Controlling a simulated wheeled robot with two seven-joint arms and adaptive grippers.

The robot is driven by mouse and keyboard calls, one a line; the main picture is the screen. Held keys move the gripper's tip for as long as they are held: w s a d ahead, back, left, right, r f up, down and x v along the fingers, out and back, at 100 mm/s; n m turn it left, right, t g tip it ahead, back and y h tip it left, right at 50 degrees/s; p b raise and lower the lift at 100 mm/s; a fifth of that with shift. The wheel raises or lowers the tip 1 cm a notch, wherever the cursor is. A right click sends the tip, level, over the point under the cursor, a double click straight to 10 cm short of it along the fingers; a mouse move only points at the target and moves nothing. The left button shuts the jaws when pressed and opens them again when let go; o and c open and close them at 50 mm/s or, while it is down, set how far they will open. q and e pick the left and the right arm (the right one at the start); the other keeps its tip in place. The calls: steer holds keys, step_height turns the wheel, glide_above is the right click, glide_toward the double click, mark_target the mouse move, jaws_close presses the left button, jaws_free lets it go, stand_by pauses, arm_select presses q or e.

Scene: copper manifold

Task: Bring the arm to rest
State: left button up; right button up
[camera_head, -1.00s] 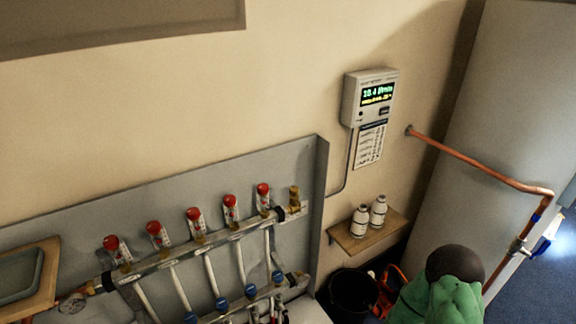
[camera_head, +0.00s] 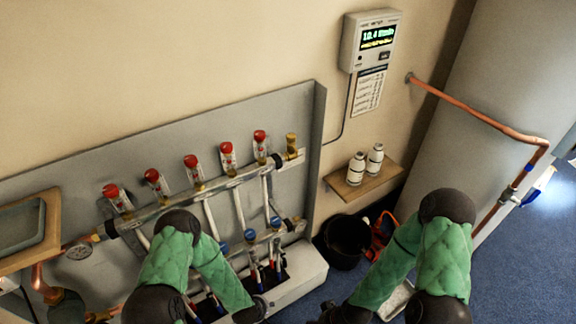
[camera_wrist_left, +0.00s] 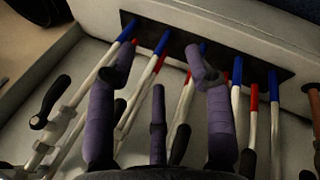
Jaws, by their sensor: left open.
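My left arm (camera_head: 168,262) has a green padded sleeve and bends in front of the manifold in the head view; its gripper is not clear there. In the left wrist view my left gripper (camera_wrist_left: 161,68) has purple fingers spread apart with nothing held between them. Behind the fingers are white pipes with blue and red ends (camera_wrist_left: 155,70), entering a dark slot; whether the fingers touch them I cannot tell. My right arm (camera_head: 440,250), also green, bends at the lower right. Its dark wrist end (camera_head: 345,313) is at the bottom edge, fingers not visible.
The manifold (camera_head: 205,187) with red-capped valves stands against a grey backboard (camera_head: 290,115). A display unit (camera_head: 371,42) hangs above a shelf (camera_head: 352,190) with two white bottles. A copper pipe (camera_head: 470,110) crosses at right. Blue floor is open at right.

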arm_select(q)
steer(key=s+a+r+m+g+h, duration=0.1)
steer(key=s+r+m+g, duration=0.1)
steer(key=s+r+m, duration=0.3)
steer(key=s+a+r+m+g+h, duration=0.1)
steer(key=s+r+m+g, duration=0.2)
steer(key=s+m, duration=0.35)
step_height(320, 180, up, 8)
steer(key=d+p, duration=0.1)
steer(key=p, duration=0.5)
steer(key=shift+d+r+t, duration=0.15)
steer(key=shift+d+t, duration=0.05)
steer(key=shift+t, duration=0.1)
